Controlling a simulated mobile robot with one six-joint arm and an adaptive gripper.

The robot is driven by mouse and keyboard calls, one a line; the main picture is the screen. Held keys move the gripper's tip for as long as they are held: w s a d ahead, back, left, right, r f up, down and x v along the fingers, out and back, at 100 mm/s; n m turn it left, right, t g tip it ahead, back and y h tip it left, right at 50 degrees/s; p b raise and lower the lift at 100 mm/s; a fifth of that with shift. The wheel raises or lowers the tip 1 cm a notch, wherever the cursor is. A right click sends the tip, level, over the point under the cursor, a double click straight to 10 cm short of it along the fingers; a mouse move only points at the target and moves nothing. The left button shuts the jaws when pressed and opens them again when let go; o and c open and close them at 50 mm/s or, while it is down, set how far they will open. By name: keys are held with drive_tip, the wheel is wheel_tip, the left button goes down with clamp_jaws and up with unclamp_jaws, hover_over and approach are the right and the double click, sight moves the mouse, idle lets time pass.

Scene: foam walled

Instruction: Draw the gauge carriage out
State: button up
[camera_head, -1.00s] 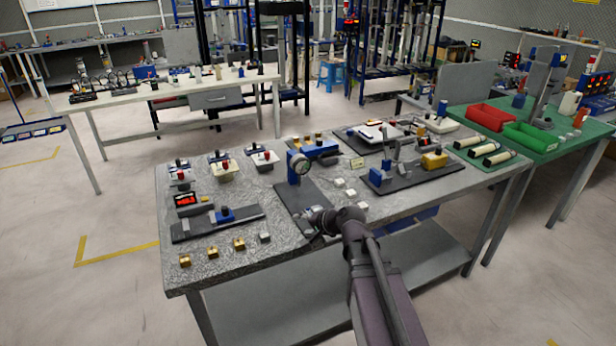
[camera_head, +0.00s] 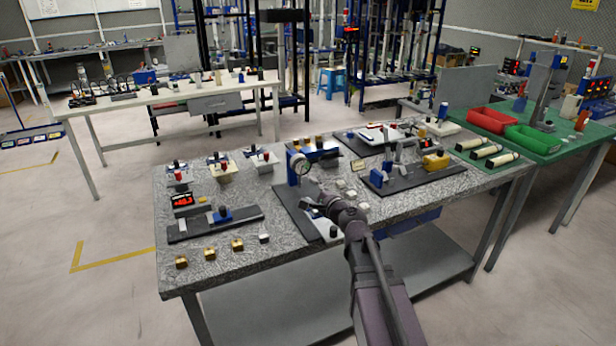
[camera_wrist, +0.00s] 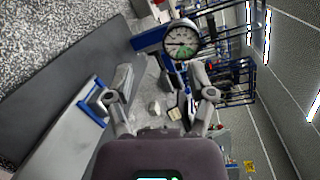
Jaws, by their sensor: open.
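A dial gauge (camera_head: 300,166) with a white face sits on a blue post at the back of a dark base plate (camera_head: 286,205) on the speckled bench. In the wrist view the gauge (camera_wrist: 181,41) is upper centre, beside its blue arm. On the plate, a grey slide with a blue end (camera_wrist: 92,103) shows at left in the wrist view. A black knob (camera_head: 333,232) shows near the plate's front. My gripper (camera_wrist: 160,97) is open, its fingers apart, over the plate in front of the gauge. A pale grey block (camera_wrist: 123,78) lies beyond the left finger; I cannot tell whether they touch.
Several small white blocks (camera_head: 340,184) lie right of the plate. Another dark fixture (camera_head: 415,178) with blue and yellow parts stands farther right. At left are a fixture with a blue slider (camera_head: 222,215) and brass blocks (camera_head: 209,254) near the front edge.

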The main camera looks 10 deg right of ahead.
sight(301, 168)
drive_tip(key=w+d+m+t+h, duration=0.1)
drive_tip(key=m, duration=0.1)
drive_tip(key=w+d+m+t+b, duration=0.1)
drive_tip(key=m, duration=0.1)
drive_tip(key=shift+d+r+h, duration=0.1)
drive_tip(key=shift+d+h, duration=0.3)
drive_tip(key=shift+x, duration=4.3)
drive_tip(key=shift+r, duration=0.1)
